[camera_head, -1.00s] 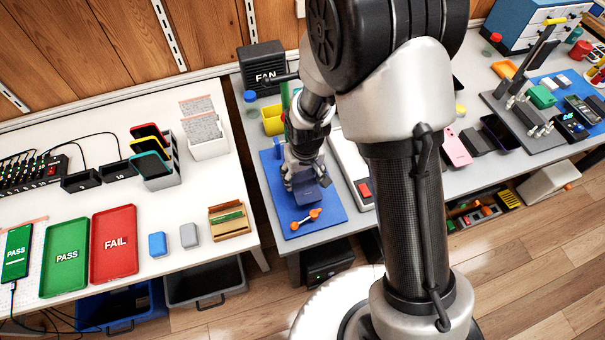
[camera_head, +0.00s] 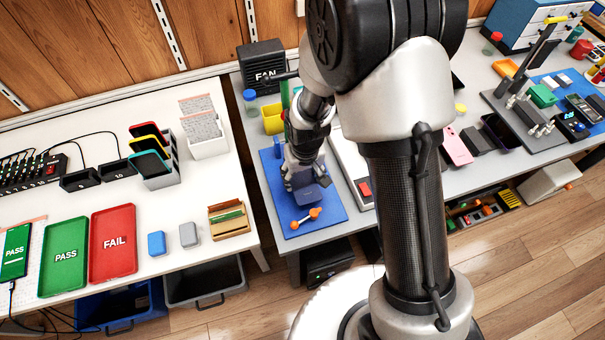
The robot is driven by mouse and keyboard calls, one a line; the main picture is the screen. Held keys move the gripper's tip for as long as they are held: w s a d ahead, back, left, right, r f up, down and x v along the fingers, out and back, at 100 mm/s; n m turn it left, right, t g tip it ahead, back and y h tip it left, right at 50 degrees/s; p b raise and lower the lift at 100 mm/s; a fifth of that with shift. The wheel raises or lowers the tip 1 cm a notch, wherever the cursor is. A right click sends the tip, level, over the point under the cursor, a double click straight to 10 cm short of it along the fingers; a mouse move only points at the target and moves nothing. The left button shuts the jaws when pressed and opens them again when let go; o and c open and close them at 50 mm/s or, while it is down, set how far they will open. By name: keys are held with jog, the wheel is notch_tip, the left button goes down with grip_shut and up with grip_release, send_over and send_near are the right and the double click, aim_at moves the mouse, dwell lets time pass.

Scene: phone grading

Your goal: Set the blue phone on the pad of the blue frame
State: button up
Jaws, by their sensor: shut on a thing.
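My gripper (camera_head: 299,168) points down over the blue mat (camera_head: 334,208) on the grey bench. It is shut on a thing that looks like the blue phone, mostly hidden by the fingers. A dark blue block-like piece (camera_head: 312,194) shows right below and in front of the fingers. It looks like part of the blue frame, but I cannot tell where phone and frame part. I cannot tell whether the phone touches the pad, which is hidden.
An orange-ended tool (camera_head: 306,217) lies on the mat in front of my gripper. A yellow bin (camera_head: 272,120) and the black FAN box (camera_head: 262,60) stand behind. A white device with a red button (camera_head: 364,187) is close on the right, partly behind my arm.

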jog(key=shift+f, duration=0.1)
dwell(0.3)
jog(key=o, duration=1.3)
jog(key=o, duration=0.4)
jog(key=shift+o, duration=0.2)
jog(key=shift+r+p, duration=0.45)
jog(key=shift+r, duration=0.25)
notch_tip(320, 180, up, 7)
jog(key=p, duration=0.5)
jog(key=shift+f, duration=0.1)
dwell(0.5)
